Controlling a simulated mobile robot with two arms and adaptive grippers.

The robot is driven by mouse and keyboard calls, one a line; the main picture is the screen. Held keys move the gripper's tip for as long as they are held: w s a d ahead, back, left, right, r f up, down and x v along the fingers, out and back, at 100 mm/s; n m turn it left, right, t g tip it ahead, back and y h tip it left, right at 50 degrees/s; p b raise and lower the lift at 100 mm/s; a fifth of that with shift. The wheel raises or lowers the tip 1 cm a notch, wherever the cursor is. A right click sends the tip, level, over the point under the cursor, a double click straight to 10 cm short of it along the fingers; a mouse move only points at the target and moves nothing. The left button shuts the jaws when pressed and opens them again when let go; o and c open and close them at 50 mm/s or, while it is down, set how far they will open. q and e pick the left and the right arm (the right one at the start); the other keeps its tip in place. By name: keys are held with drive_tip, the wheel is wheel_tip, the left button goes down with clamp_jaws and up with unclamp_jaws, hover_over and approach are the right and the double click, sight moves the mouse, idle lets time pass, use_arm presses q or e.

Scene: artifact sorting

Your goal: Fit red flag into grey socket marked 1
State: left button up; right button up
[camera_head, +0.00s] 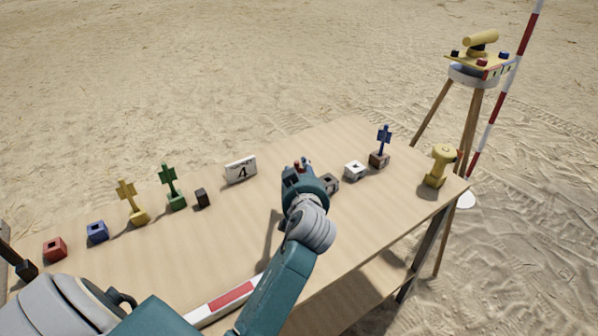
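My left gripper (298,170) is over the middle of the table, seen from behind. A small red piece, which looks like part of the red flag (299,164), shows between its fingertips; the rest is hidden by the gripper. The gripper appears shut on it. A grey socket block (330,184) sits just right of the gripper and is partly covered by it. I cannot read a number on it. Whether the flag touches the socket cannot be told. My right gripper is not in view.
On the table (380,225), a white socket (355,170), a brown socket with a blue flag (384,138) and a yellow instrument (440,165) stand right. Left are a sign marked 4 (241,171), green (170,185) and yellow (130,200) flags, and empty blue (97,232) and red (55,249) sockets.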

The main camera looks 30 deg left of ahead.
use_arm(q)
drive_tip(key=v, duration=0.7)
drive_tip(key=shift+s, duration=0.2)
drive_tip(key=shift+d+r, duration=0.1)
drive_tip(key=shift+d, duration=0.05)
idle(0.4)
